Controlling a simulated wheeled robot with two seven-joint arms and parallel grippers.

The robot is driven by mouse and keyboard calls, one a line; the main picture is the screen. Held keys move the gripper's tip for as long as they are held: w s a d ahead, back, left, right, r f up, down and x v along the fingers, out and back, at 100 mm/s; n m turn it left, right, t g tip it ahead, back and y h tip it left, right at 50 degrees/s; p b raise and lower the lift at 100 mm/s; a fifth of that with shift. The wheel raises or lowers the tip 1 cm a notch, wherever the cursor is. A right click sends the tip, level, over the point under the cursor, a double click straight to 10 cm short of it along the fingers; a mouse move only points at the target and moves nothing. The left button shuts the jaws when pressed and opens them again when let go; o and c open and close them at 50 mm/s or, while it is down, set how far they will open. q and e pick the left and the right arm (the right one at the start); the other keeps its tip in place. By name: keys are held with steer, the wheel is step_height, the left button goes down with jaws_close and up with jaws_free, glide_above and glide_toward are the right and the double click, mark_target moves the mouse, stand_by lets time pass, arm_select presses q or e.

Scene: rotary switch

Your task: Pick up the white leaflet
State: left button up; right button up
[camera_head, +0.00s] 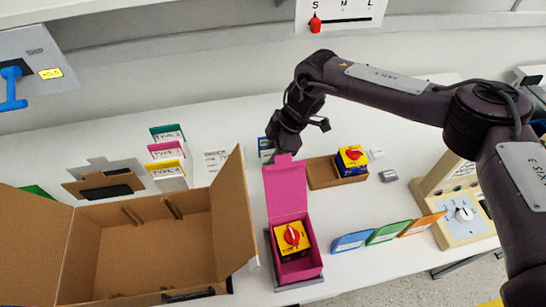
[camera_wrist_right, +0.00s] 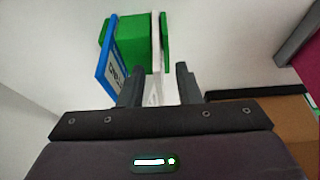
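In the right wrist view, a thin white upright piece, apparently the white leaflet (camera_wrist_right: 156,42), stands against a green block (camera_wrist_right: 130,42) with a blue-edged card (camera_wrist_right: 113,62) at its left. My right gripper (camera_wrist_right: 159,82) is open there, its two dark fingers apart with the white piece's lower part seen between them; contact cannot be told. In the head view my right gripper (camera_head: 278,152) is low over the table beside a small blue-and-white item (camera_head: 265,147) and mostly hides what is there. My left gripper is not in view.
A magenta box (camera_head: 314,262) holds a yellow-and-red rotary switch (camera_head: 292,237), its lid raised near my right gripper. A cardboard tray (camera_head: 322,174) holds another switch (camera_head: 351,159). A large open carton (camera_head: 232,215) stands at left. Coloured cards (camera_head: 387,233) stand at front right.

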jaws_close()
steer(key=shift+r, duration=0.15)
